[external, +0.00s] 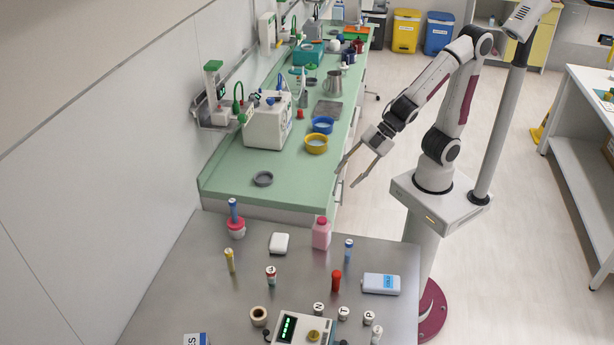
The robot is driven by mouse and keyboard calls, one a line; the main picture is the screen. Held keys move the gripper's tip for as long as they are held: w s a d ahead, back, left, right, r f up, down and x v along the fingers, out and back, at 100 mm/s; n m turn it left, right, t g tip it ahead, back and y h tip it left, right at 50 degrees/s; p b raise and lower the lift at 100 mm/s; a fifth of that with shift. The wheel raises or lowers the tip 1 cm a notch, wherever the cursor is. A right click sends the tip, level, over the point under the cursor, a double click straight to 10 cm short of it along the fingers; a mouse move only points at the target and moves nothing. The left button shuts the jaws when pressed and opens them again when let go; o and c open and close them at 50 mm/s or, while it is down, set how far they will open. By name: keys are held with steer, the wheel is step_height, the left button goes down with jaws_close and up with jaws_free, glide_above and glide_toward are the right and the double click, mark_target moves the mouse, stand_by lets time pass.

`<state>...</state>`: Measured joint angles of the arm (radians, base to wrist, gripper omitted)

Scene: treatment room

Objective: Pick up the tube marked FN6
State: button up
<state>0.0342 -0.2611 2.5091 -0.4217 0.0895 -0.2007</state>
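Several small upright tubes stand on the grey metal table (190,270). They include a yellow tube (230,262), a red-and-white banded tube (271,276), a red tube (336,281) and a blue-and-white tube (348,251). Another blue tube (233,211) stands in a red-and-white holder (236,228). No FN6 marking is readable, so I cannot tell which tube bears it. My gripper (346,181) is open and empty, with its fingers spread. It hangs in the air beyond the far edge of the metal table, near the green counter's right edge.
A pink bottle (321,234), a white box (279,243), a blue-labelled white pack (381,283), a tape roll (259,316) and a device with a green display (301,328) stand on the table. Several white lettered pieces (343,313) stand near the front. Bare metal lies at left.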

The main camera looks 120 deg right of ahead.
steer(key=w+a+f+n+y, duration=0.6)
steer(key=w+a+f+n, duration=0.15)
steer(key=a, duration=0.25)
steer(key=s+a+f+n+g+y, duration=0.2)
steer(key=s+a+f+n+y, duration=0.25)
steer(key=s+a+y, duration=0.55)
steer(key=m+t+h, duration=0.1)
steer(key=m+t, duration=0.3)
steer(key=m, duration=0.5)
glide_toward(348, 252)
steer(key=shift+s+r, duration=0.5)
steer(key=shift+r, duration=0.2)
steer(key=shift+a, duration=0.2)
steer(key=shift+x, duration=1.2)
steer(key=shift+w, duration=0.15)
